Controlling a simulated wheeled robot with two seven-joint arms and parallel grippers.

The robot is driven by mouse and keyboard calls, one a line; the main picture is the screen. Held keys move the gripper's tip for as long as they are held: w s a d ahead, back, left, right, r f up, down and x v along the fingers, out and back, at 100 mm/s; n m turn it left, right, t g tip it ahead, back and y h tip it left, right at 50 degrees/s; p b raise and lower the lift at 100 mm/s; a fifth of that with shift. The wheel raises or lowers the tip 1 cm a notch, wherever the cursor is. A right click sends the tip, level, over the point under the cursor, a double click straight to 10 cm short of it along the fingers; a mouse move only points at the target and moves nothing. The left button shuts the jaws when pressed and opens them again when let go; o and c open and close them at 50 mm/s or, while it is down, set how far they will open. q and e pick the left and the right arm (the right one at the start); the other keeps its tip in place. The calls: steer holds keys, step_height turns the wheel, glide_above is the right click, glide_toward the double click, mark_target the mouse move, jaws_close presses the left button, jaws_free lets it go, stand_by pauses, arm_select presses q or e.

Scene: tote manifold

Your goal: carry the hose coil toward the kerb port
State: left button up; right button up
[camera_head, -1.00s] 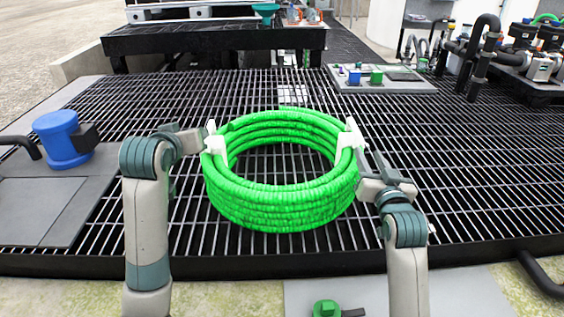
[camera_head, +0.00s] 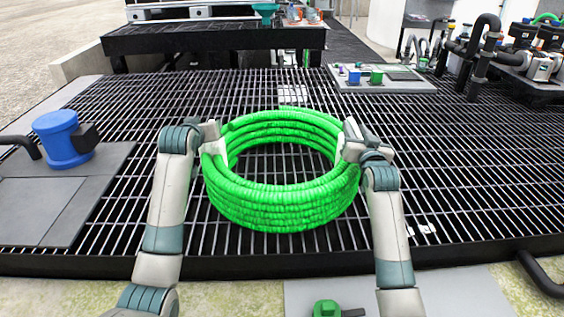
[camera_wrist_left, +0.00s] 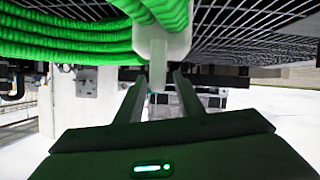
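The hose coil (camera_head: 280,205) is a thick bright green ring of stacked turns lying flat on the black grating. White handles stand on its left and right sides. My left gripper (camera_head: 210,132) is at the left handle. In the left wrist view, the white handle (camera_wrist_left: 157,62) lies between the open fingers of my left gripper (camera_wrist_left: 158,80), with gaps beside it, and green turns (camera_wrist_left: 60,40) show behind. My right gripper (camera_head: 350,138) is at the right handle, its fingers looking spread around it; contact there is hard to see. The kerb port cannot be identified surely.
A blue cylinder (camera_head: 62,138) sits on a grey plate at the left. A panel (camera_head: 395,86) with blue and green blocks lies at the back right, near dark pipes (camera_head: 484,50). A black raised table (camera_head: 215,38) stands behind. Grating around the coil is clear.

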arm_select(q)
steer(key=shift+w+f, duration=0.25)
steer(key=shift+w, duration=0.45)
arm_select(e)
steer(key=shift+w, duration=0.75)
arm_select(q)
jaws_close()
arm_select(e)
jaws_close()
arm_select(q)
steer(key=shift+r, duration=0.1)
arm_select(e)
steer(key=shift+r, duration=0.15)
